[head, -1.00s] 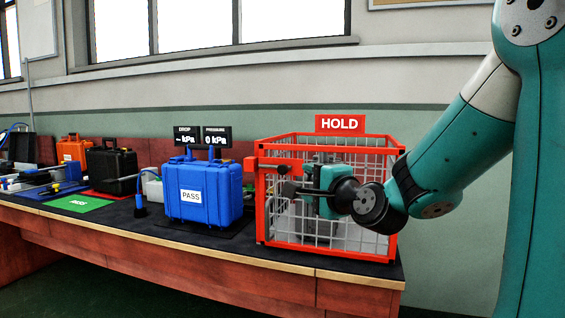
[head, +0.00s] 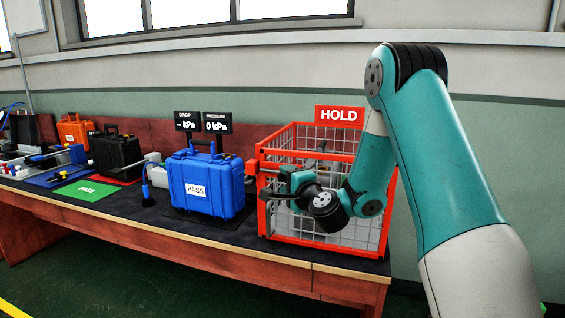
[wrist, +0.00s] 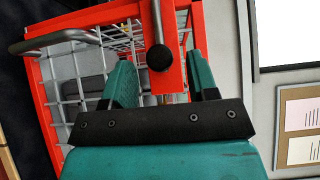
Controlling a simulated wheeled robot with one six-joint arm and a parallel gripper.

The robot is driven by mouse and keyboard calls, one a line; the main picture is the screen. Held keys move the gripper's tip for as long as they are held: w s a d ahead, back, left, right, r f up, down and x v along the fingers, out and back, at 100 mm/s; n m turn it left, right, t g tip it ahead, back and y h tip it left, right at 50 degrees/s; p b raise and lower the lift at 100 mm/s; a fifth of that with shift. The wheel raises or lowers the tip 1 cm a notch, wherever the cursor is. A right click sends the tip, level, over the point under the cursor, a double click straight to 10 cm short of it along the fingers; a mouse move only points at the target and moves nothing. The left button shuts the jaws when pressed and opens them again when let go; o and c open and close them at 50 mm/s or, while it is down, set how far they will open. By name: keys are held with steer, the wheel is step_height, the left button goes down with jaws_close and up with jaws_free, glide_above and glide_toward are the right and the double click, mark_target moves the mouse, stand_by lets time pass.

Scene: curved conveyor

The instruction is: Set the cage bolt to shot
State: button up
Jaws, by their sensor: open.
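The red cage (head: 262,215) with white mesh and a HOLD sign stands at the right end of the bench. In the wrist view its red post (wrist: 177,20) runs between my fingers. A black ball knob (wrist: 160,57) on a grey rod, apparently the bolt's handle, shows between the two teal fingers of my gripper (wrist: 161,62). The fingers are apart, and I see no contact with the knob. A curved grey handle (wrist: 50,38) lies to the left. In the head view my wrist hides most of the latch, so the bolt's position cannot be told.
A blue case (head: 205,185) marked PASS stands left of the cage, below two display panels (head: 202,123). A black case (head: 115,157), an orange case (head: 75,132) and a green mat (head: 88,190) are further left.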

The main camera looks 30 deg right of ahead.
mark_target(284, 178)
steer(key=shift+w+d+p, duration=0.2)
steer(key=shift+w+p, duration=0.65)
steer(key=shift+w, duration=0.65)
